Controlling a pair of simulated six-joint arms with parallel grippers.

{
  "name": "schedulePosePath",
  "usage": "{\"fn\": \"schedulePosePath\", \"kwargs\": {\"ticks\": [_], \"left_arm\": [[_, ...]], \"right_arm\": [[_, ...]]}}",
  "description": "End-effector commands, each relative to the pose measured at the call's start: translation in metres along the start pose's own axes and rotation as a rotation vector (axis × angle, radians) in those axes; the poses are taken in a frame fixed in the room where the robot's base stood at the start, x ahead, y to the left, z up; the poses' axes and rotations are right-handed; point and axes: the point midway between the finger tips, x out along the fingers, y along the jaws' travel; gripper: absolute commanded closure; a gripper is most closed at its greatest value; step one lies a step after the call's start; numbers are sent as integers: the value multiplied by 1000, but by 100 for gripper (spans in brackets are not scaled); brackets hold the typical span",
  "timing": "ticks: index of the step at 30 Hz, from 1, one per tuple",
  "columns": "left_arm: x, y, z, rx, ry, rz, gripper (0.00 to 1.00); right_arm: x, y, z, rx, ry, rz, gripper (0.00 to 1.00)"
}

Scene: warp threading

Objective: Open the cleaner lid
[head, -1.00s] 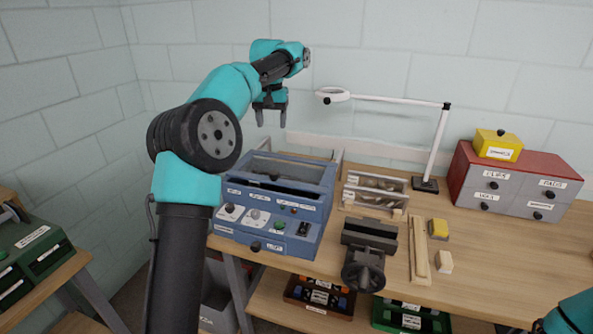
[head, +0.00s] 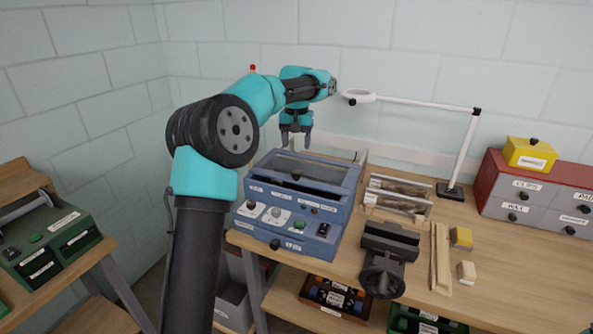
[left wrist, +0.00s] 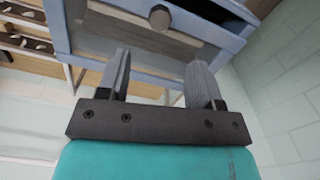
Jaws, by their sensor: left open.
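The cleaner (head: 262,229) is a blue box on the wooden bench, with knobs, a green button and labels on its front. Its lid (head: 335,173) is a blue frame with a see-through panel and a dark round knob (head: 297,177). A dark gap shows under the lid's front edge; I cannot tell how far it is raised. My left gripper (head: 296,143) is open and empty, above the back part of the lid, apart from the knob. In the left wrist view, the open fingers (left wrist: 158,80) point at the lid frame, with the knob (left wrist: 160,18) beyond them.
Right of the cleaner stand a clear-sided rack (head: 398,194), a dark vise (head: 388,250) and a white ring lamp (head: 455,150). A grey-red drawer cabinet (head: 535,195) is farther right. A green machine (head: 50,240) stands on a separate table at left.

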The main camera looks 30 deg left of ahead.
Motion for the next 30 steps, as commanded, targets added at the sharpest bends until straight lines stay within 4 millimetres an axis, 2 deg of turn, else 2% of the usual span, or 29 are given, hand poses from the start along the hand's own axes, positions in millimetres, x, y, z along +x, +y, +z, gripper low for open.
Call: {"fn": "schedulePosePath", "kwargs": {"ticks": [3, 15, 21, 30], "left_arm": [[21, 0, 1, 0, -3, -1, 40], [87, 0, 0, 1, -3, -1, 40], [102, 0, 0, 0, -1, 0, 40], [104, 0, 0, 0, 0, 0, 40]], "right_arm": [[0, 0, 0, 0, 0, 0, 100], [0, 0, 0, 0, 0, 0, 100], [0, 0, 0, 0, 0, 0, 100], [0, 0, 0, 0, 0, 0, 100]]}}
